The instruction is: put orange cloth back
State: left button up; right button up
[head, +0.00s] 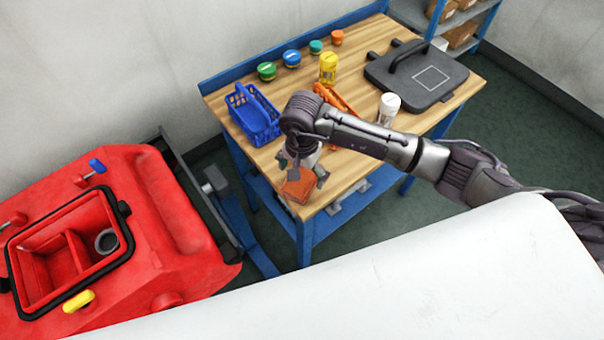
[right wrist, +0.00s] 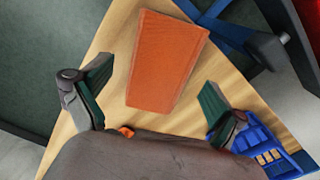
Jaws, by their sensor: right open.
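The orange cloth (head: 299,186) lies folded flat on the wooden table, at its near corner in the head view. In the right wrist view the cloth (right wrist: 165,62) is a plain orange rectangle lying between and beyond the two fingertips. My right gripper (head: 306,178) is over the cloth, pointing down, with its fingers spread. In the right wrist view my right gripper (right wrist: 155,92) is open and empty, and the fingers stand apart from the cloth's sides. My left gripper is not in view.
A blue basket (head: 253,115) stands left of my arm. Several jars, a yellow container (head: 328,68), a white bottle (head: 388,108), an orange tool (head: 335,97) and a dark case (head: 416,78) are on the table (head: 228,101). The red scrubber tank (head: 170,200) is at left.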

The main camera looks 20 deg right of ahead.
aim_at(302, 176)
notch_tip(302, 176, up, 11)
jog(key=b, duration=0.3)
dwell(0.4)
